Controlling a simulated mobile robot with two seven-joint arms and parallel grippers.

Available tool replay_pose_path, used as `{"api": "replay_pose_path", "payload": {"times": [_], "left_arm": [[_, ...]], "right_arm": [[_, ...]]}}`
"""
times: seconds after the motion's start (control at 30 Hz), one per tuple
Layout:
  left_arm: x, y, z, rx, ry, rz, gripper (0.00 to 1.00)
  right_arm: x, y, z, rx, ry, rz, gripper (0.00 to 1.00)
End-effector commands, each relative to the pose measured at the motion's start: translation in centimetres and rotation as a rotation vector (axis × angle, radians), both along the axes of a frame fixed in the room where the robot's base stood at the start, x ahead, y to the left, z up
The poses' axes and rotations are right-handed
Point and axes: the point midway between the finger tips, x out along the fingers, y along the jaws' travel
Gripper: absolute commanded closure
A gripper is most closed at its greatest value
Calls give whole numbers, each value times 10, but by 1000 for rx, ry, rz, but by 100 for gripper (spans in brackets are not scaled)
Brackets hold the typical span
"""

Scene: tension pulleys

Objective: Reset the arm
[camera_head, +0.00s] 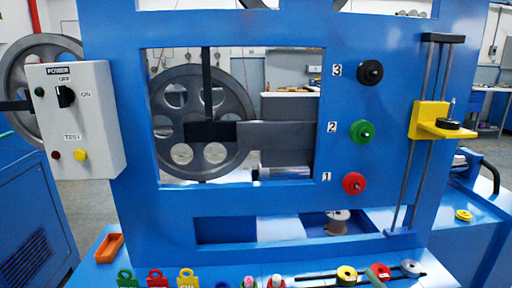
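Neither of my grippers shows in the head view. A blue upright panel (265,203) fills the middle, with a large window cut in it. Behind the window is a grey spoked wheel (240,100) with a grey bar (275,136) across to its right. Three knobs sit right of the window: black (370,72) by label 3, green (362,131) by label 2, red (354,184) by label 1. A yellow carriage (428,120) with a black knob sits on vertical rods at the right. I cannot tell which part the task's arm is.
A white control box (75,118) with a black switch, marked POWER and TEST, hangs at the left. Along the front ledge are an orange tray (109,248), green, red and yellow tags (157,278), and several small coloured pulleys (346,274). A yellow disc (463,215) lies at the right.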

Motion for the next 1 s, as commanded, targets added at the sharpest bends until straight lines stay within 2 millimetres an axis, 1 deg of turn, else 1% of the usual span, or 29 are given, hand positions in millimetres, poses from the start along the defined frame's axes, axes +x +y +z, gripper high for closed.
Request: {"api": "replay_pose_path", "payload": {"times": [0.03, 0.07, 0.1, 0.17, 0.2, 0.27, 0.3, 0.37, 0.4, 0.43, 0.5, 0.7, 0.83, 1.0], "left_arm": [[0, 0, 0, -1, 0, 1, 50], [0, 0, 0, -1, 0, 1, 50], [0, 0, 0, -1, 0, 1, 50], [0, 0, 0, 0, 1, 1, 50], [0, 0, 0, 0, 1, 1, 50], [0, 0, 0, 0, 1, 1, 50], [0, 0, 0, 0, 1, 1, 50], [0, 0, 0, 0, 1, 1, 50], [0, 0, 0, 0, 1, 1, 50], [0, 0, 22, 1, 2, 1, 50], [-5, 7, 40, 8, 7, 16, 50], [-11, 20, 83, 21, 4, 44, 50], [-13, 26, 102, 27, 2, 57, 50], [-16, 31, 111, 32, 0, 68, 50]], "right_arm": [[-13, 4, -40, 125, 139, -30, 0], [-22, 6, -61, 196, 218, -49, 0], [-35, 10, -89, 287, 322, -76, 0], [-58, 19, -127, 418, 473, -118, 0], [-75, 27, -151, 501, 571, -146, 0], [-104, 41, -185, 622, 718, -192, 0], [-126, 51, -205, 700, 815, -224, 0], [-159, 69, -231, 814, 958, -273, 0], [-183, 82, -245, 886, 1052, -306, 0], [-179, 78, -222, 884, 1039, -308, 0], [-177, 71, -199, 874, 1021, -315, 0], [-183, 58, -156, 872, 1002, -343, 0], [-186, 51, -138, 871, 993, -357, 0], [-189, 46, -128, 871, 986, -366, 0]]}}
